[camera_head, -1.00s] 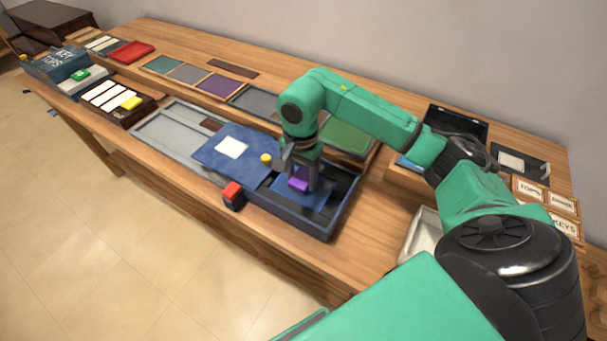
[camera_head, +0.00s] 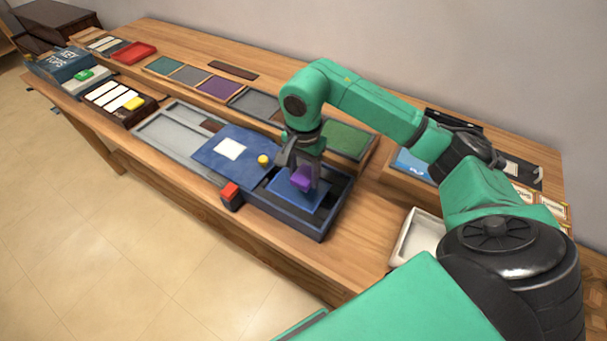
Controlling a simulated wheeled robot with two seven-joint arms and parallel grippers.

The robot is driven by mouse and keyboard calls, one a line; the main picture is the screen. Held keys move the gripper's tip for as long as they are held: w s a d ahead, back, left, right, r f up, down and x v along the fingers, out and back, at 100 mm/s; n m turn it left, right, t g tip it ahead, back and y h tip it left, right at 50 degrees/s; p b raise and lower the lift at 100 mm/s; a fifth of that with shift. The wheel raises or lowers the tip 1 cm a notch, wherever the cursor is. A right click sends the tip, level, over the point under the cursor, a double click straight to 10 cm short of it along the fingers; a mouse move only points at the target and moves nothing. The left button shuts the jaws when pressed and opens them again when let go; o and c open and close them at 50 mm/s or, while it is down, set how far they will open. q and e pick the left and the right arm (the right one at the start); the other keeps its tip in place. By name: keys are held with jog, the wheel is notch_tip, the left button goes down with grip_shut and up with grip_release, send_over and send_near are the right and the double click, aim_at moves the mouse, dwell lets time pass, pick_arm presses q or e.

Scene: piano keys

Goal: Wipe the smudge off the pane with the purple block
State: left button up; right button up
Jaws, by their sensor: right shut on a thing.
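My right gripper (camera_head: 301,164) points down over the dark blue tray in the middle of the table. It is shut on the purple block (camera_head: 303,178), which is low over a blue pane (camera_head: 294,196) inside the tray (camera_head: 325,222). I cannot tell whether the block touches the pane. No smudge can be made out on the pane; the gripper and block hide part of it. My left gripper is not in view.
A blue board (camera_head: 212,152) with a white square and a yellow knob (camera_head: 263,160) lies left of the tray. A red-topped block (camera_head: 231,196) stands at its front corner. A white tray (camera_head: 416,238) is at the right. Coloured panels line the back.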

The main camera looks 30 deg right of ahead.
notch_tip(320, 180, up, 2)
jog(key=shift+d+p, duration=0.1)
jog(key=shift+p, duration=0.35)
jog(key=shift+r+p, duration=0.8)
jog(key=shift+r, duration=0.55)
